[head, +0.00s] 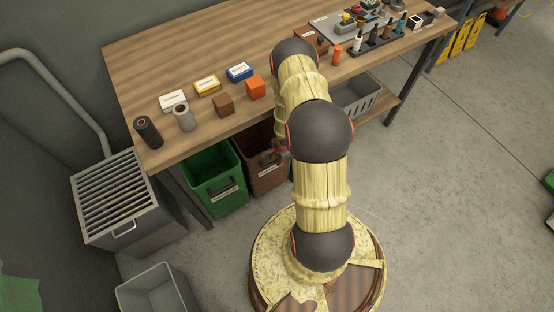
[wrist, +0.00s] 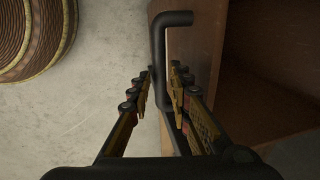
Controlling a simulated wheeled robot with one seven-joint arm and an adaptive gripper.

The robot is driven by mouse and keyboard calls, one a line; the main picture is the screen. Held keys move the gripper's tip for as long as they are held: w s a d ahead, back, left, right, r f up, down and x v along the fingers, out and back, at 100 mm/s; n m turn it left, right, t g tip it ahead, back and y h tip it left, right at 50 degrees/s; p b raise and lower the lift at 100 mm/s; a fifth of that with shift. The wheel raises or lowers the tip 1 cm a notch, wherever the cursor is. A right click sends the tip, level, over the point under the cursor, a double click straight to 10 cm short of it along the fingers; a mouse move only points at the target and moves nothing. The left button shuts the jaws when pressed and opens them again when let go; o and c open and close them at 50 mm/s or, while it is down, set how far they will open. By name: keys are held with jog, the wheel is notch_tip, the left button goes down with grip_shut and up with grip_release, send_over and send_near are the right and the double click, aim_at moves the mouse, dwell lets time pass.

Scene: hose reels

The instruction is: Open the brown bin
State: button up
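The brown bin (head: 268,182) stands under the front edge of the workbench, partly hidden by my arm. In the wrist view its brown front wall (wrist: 204,38) runs down the middle, with its dark inside to the right. A black bar handle (wrist: 160,50) stands out from this wall. My gripper (wrist: 160,76) is open, with one finger on each side of the handle bar. The left finger is apart from the bar; I cannot tell whether the right one touches it. In the head view my gripper (head: 273,156) is small and partly hidden at the bin.
A green bin (head: 214,186) stands left of the brown one. A slatted metal box (head: 112,195) and a grey open bin (head: 155,290) are at the left. The workbench (head: 150,65) overhangs the bins.

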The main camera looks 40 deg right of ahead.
grip_shut()
dwell(0.6)
